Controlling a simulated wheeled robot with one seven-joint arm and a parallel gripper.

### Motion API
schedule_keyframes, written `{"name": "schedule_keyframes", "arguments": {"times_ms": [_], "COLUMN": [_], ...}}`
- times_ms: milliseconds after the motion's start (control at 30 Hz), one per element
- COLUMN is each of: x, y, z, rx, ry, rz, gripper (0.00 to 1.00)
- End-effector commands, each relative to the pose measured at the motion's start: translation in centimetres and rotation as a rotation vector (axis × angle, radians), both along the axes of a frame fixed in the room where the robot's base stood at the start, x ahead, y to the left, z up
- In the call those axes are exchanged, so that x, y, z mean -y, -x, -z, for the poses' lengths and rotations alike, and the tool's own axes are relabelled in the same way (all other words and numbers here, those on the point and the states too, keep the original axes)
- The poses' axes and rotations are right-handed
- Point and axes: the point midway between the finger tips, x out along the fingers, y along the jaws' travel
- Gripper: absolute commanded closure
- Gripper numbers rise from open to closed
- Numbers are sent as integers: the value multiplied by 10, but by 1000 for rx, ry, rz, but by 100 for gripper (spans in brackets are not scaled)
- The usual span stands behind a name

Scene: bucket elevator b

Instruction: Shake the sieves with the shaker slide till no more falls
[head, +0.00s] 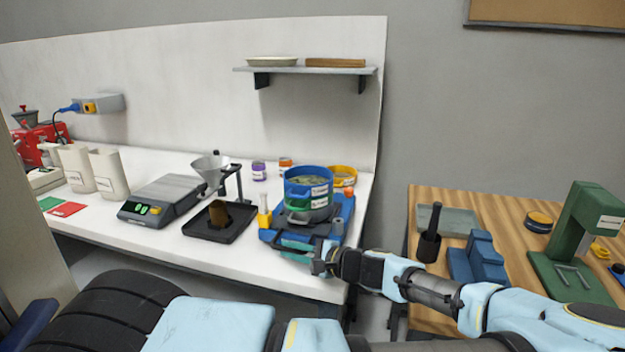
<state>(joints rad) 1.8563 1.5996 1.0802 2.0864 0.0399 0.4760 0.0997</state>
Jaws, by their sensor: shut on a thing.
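The sieve stack (308,193), with a blue rim on top and grey and green bands below, stands on the blue shaker base (340,222) near the bench's right end. Granular material shows inside the top sieve. My gripper (318,258) is at the front of the shaker, shut on the green shaker slide handle (292,249). The fingertips are small in view and partly hidden by the gripper body. What lies in the lower sieves is hidden.
A black tray (240,228) with a brown block, a funnel stand (212,170) and a scale (165,200) stand left of the shaker. A yellow-rimmed sieve (343,176) is behind it. A wooden table (400,290) with a green press (583,240) is at the right.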

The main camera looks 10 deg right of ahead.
Motion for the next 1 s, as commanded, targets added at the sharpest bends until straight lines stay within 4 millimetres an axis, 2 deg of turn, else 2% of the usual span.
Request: {"name": "schedule_keyframes", "arguments": {"times_ms": [233,633,967,1000], "x": [3,20,23,23], "y": [-4,-36,-40,-40], "z": [2,2,1,1], "rx": [-1,-1,0,-1], "ry": [2,4,2,2], "rz": [2,1,2,2], "gripper": [100,100,100,83]}}
